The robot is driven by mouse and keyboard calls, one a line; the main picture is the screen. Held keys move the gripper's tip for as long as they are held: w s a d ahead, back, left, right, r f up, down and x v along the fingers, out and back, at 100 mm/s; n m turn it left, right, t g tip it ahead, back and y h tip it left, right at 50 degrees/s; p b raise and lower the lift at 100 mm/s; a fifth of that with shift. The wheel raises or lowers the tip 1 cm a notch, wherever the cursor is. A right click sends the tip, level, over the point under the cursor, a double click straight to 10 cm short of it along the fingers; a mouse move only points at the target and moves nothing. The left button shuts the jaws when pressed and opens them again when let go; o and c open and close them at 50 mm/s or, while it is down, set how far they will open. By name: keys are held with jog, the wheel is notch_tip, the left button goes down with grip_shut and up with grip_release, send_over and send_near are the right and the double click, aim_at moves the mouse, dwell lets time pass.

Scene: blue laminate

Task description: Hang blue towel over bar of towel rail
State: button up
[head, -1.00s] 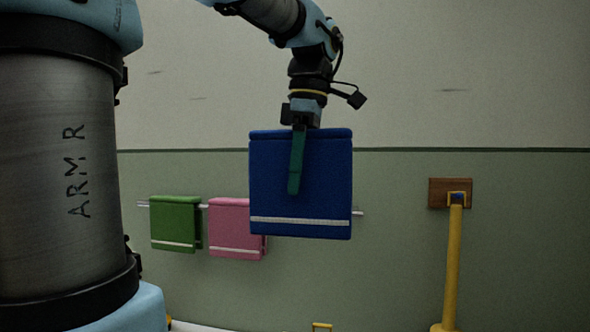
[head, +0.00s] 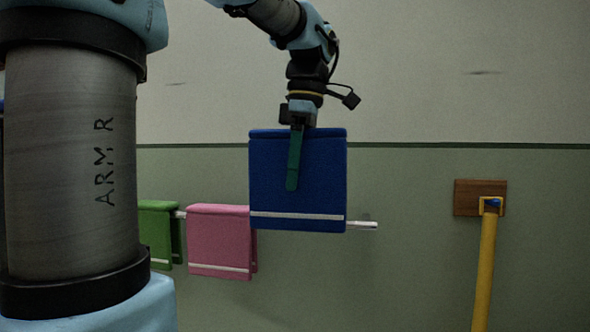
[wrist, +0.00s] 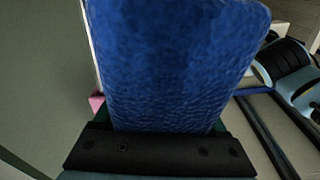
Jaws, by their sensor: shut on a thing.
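The blue towel (head: 320,180) hangs folded from my gripper (head: 292,185), with a white stripe near its lower edge. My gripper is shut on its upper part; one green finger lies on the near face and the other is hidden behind. The towel fills much of the wrist view (wrist: 175,65). The towel rail's bar (head: 363,225) shows at the towel's lower right and in a short piece at the left. The towel covers the bar's right stretch in the head view. It appears in front of the bar; I cannot tell whether they touch.
A pink towel (head: 219,240) and a green towel (head: 158,230) hang on the bar to the left. A yellow pole (head: 484,265) stands at the right by a wooden wall block (head: 479,197). The wall between pole and rail is clear.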

jog(key=shift+w+d+p, duration=1.65)
jog(key=shift+w+p, duration=1.2)
jog(key=shift+w, duration=3.65)
notch_tip(320, 180, down, 17)
jog(key=b, duration=1)
jog(key=shift+b, duration=0.3)
jog(key=o, duration=1.4)
jog(key=shift+c, duration=0.2)
jog(key=shift+r, duration=0.1)
